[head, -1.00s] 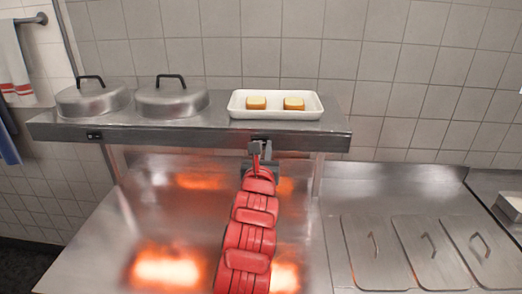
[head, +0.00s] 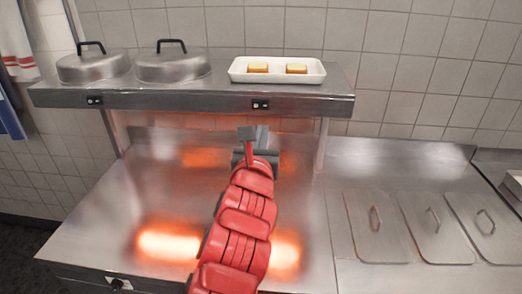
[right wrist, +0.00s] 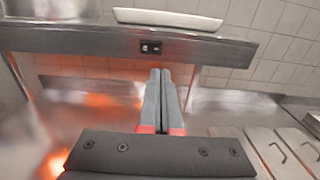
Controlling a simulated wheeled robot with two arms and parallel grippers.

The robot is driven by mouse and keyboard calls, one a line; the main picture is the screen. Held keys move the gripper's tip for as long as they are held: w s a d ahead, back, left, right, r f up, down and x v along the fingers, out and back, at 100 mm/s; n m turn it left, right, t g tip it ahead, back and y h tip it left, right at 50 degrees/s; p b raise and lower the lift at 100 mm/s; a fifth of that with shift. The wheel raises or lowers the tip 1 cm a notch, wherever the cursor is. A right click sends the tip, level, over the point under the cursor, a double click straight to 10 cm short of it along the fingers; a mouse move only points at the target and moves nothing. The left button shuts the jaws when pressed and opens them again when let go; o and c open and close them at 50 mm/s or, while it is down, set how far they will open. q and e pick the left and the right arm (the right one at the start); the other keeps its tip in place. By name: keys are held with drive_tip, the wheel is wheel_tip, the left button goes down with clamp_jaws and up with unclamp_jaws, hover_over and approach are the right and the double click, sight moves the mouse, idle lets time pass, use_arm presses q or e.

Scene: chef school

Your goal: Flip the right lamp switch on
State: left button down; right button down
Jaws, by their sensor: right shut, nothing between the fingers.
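The right lamp switch (head: 261,105) is a small black rocker on the front edge of the steel heat-lamp shelf (head: 190,100). It also shows in the right wrist view (right wrist: 151,47), above and slightly left of the fingertips. The left lamp switch (head: 95,100) is on the same edge, further left. My right gripper (head: 253,131) is shut and empty, just below the right switch and apart from it in the picture. Its closed fingers also show in the right wrist view (right wrist: 160,75). Whether the switch is on or off is too small to tell. My left gripper is not in view.
On the shelf stand two steel domes (head: 93,68) (head: 173,67) and a white tray (head: 277,78) with two bread pieces. Orange glow reflects on the steel counter (head: 100,235) below. Lidded bins (head: 375,225) are at right.

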drive_tip(key=s, duration=0.3)
drive_tip(key=shift+a+r+b, duration=0.1)
drive_tip(key=shift+a+b, duration=0.1)
drive_tip(key=shift+b, duration=0.15)
drive_tip(key=shift+s, duration=0.2)
